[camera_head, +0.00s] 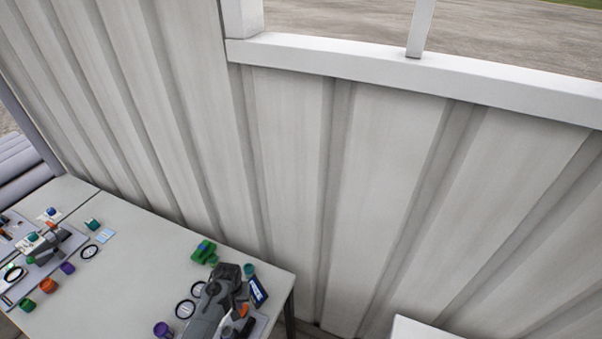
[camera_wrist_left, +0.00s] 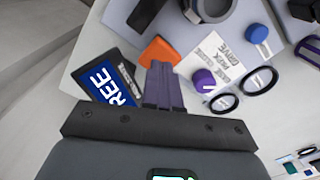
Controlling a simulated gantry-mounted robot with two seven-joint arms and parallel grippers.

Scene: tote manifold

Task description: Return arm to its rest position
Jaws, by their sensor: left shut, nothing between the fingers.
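My left gripper shows best in the left wrist view (camera_wrist_left: 162,88), where its dull purple-grey fingers are together with nothing held. The fingertips overlap the view of an orange block (camera_wrist_left: 160,52); I cannot tell whether they touch it. In the head view my grey left arm stands low, over the right end of the table, and its gripper (camera_head: 237,316) is small and partly hidden by the arm. My right gripper is in neither view.
A blue sign reading FREE (camera_wrist_left: 105,84) lies left of the fingers. A purple knob (camera_wrist_left: 204,80), a blue knob (camera_wrist_left: 257,33) and black rings (camera_wrist_left: 223,102) are to the right. A green block (camera_head: 204,251) stands on the table (camera_head: 140,250). A ribbed wall (camera_head: 290,160) rises behind.

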